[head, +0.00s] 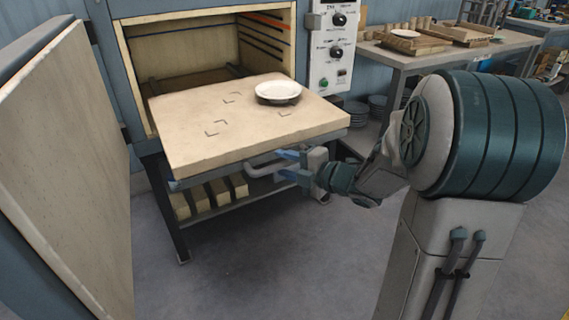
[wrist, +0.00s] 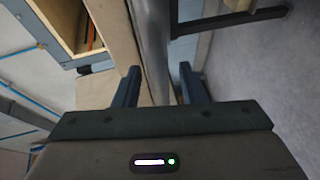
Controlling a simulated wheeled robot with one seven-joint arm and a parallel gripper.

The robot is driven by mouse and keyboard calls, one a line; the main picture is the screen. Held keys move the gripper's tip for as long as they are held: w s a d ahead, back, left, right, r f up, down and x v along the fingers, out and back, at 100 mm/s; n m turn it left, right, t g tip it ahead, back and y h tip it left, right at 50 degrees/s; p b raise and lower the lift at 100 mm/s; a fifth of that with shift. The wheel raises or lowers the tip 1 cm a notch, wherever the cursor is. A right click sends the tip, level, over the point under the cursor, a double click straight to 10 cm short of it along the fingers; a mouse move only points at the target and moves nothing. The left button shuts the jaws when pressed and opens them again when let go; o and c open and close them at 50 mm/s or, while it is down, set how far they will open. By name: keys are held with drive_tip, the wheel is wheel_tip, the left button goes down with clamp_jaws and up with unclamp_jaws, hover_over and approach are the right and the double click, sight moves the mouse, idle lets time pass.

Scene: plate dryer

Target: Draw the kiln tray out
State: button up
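The kiln tray (head: 205,148) is a thick cream slab standing well out of the open kiln chamber, with its back part near the opening. A white plate (head: 278,91) lies on it, among dark corner marks. A pale bar handle (head: 262,168) runs below the tray's front edge. My gripper (head: 288,165) is at the right part of this handle, its blue fingers spread one above the other. In the wrist view my gripper (wrist: 163,86) shows two parted fingers, with a grey metal bar (wrist: 153,40) running between them. I cannot tell whether either finger touches it.
The kiln door (head: 75,170) hangs open at left, close to the tray. A control panel (head: 333,50) is right of the chamber. Cream blocks (head: 220,190) lie on a shelf under the tray. A worktable (head: 455,50) stands behind my arm. Floor in front is clear.

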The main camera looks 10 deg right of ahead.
drive_tip(key=p+v, duration=0.2)
drive_tip(key=v, duration=1.1)
drive_tip(key=shift+s+r+p, duration=0.1)
drive_tip(key=shift+p, duration=0.2)
drive_tip(key=w+d+r+m+h+p, duration=0.1)
drive_tip(key=d+r+m+h+p, duration=0.2)
drive_tip(key=r+m+h+p, duration=0.4)
drive_tip(key=w+d+r+m+h+p, duration=0.1)
drive_tip(key=d+r+m+h+p, duration=0.2)
drive_tip(key=r+m+h+p, duration=0.45)
drive_tip(key=s+a+r+m+g+y+p, duration=0.2)
drive_tip(key=s+a+r+m+g+p, duration=0.1)
drive_tip(key=s, duration=0.5)
drive_tip(key=s+a+r+m+g+y+p, duration=0.1)
drive_tip(key=s+a+r+m+g+p, duration=0.3)
drive_tip(key=s+a+m+p, duration=0.3)
drive_tip(key=shift+s+a+r+m+g+y, duration=0.3)
drive_tip(key=shift+s+a+m+g+y, duration=0.1)
drive_tip(key=shift+s+m+g, duration=0.45)
